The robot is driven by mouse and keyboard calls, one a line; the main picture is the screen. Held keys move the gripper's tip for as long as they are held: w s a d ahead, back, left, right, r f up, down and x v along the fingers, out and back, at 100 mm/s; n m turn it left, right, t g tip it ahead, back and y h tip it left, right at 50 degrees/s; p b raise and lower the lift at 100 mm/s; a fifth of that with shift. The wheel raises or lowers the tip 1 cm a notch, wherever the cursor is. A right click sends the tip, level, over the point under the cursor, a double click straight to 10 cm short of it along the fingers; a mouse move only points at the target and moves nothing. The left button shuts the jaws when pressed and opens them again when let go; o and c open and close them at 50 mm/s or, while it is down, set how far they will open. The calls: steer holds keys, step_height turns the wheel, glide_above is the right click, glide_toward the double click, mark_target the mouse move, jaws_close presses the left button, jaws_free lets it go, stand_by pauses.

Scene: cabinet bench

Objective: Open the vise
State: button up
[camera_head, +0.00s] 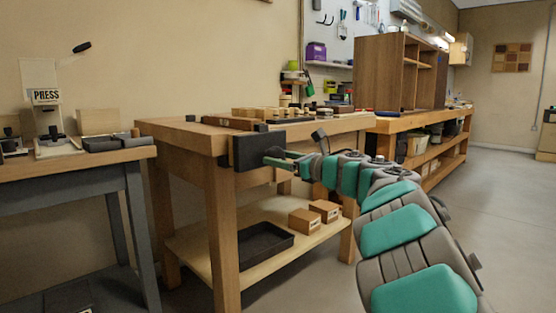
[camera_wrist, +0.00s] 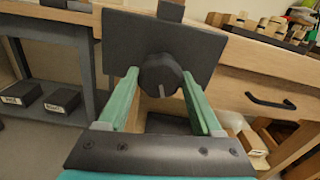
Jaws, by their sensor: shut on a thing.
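The vise (camera_head: 250,152) is a dark block with a flat plate, mounted on the left front end of the wooden workbench. In the wrist view its dark front plate (camera_wrist: 205,48) fills the upper middle, with a round black knob (camera_wrist: 160,68) bearing a pale mark at its centre. My gripper (camera_head: 272,158) reaches it from the right. In the wrist view its two green fingers (camera_wrist: 160,80) lie on either side of the knob and are shut on it. The exact finger contact is partly hidden. How far apart the vise jaws stand cannot be told.
The workbench (camera_head: 180,129) carries wooden blocks on top and a black tray (camera_head: 262,243) and small boxes on its lower shelf. A grey table with a press (camera_head: 47,110) stands at left. A drawer handle (camera_wrist: 270,101) is right of the vise. Open floor lies at right.

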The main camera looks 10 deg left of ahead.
steer(key=shift+n, duration=0.4)
steer(key=n, duration=0.4)
steer(key=shift+d+n, duration=0.15)
steer(key=shift+n, duration=1.85)
